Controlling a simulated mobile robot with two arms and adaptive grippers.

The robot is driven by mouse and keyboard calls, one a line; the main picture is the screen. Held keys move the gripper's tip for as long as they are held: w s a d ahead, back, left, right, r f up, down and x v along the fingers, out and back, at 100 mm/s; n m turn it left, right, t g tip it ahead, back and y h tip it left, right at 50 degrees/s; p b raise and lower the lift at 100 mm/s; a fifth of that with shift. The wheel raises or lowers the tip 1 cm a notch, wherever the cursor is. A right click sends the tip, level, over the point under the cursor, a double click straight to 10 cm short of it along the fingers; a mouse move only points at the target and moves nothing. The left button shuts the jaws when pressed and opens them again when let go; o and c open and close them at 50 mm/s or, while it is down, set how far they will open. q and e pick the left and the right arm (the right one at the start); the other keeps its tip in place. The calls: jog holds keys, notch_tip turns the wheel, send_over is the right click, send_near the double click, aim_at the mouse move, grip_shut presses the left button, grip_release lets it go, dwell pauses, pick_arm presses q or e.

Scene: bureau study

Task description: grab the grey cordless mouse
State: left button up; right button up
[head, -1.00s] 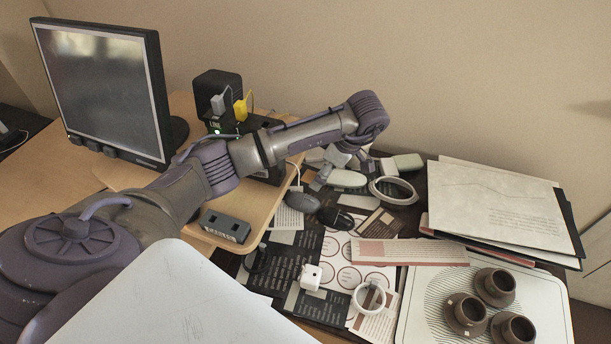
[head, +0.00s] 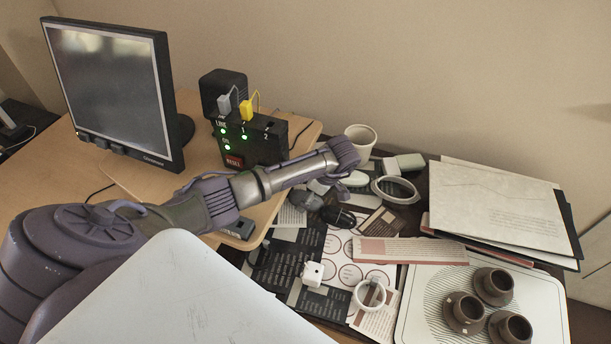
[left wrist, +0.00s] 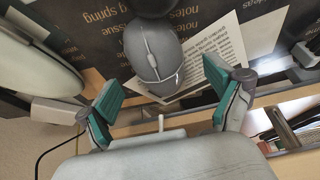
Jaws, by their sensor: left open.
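The grey cordless mouse (left wrist: 152,58) lies on printed sheets in the left wrist view, its scroll wheel and buttons visible. In the head view the grey mouse (head: 306,200) shows beside a black mouse (head: 338,217), just below my left forearm's end. My left gripper (left wrist: 161,80) is open and empty, its two teal-padded fingers spread either side of the mouse's near end, apart from it. In the head view the fingers are mostly hidden by the arm. My right gripper is in neither view.
A pale rounded object (left wrist: 35,65) lies close left of the gripper. A tray (head: 420,310) with brown cups stands at right.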

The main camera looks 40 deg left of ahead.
pick_arm(q)
jog(key=shift+a+f, duration=0.15)
jog(key=shift+f, duration=0.15)
jog(key=c, duration=1.3)
jog(key=shift+o, duration=0.2)
